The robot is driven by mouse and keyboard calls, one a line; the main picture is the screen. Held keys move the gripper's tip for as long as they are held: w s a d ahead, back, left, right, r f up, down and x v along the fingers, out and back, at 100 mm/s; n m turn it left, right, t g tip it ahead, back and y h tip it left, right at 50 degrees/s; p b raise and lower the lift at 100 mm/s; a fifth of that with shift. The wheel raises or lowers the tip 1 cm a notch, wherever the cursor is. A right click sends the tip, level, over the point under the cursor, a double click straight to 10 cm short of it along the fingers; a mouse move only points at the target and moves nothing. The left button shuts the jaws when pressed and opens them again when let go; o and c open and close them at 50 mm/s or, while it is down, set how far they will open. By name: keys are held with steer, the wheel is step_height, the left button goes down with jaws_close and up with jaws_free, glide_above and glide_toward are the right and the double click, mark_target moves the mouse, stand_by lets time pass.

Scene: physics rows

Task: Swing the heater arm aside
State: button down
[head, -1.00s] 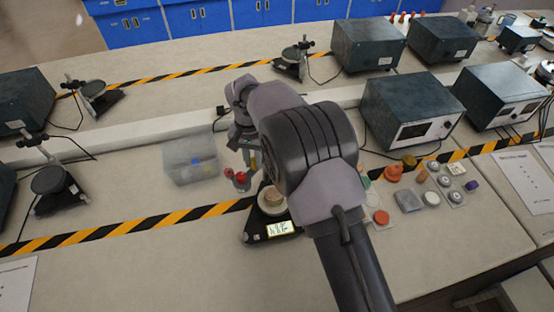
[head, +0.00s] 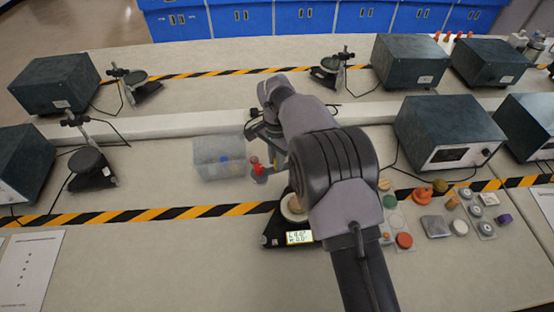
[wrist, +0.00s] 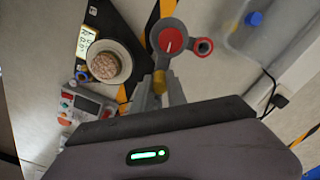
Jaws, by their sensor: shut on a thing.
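The heater arm is a grey lever with a round head and red knob (wrist: 171,40), and a smaller red-topped ring at its side. My gripper (wrist: 158,84) is shut on the heater arm's yellow part, which sits between the fingertips in the wrist view. The black balance (head: 272,226) has a lit display and a round pan (wrist: 126,52) with a brown speckled disc (wrist: 105,65) on it. The heater head is beside the pan, not over it. In the head view my arm partly hides the balance.
A translucent bin (head: 207,160) with blue items stands left of the heater arm. Coloured weights and caps (head: 404,240) lie right of the balance. A grey instrument box (head: 450,125) stands behind them.

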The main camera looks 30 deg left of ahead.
steer(key=c, duration=1.3)
jaws_free()
step_height(320, 180, up, 18)
steer(key=p, duration=0.4)
steer(key=shift+f, duration=0.25)
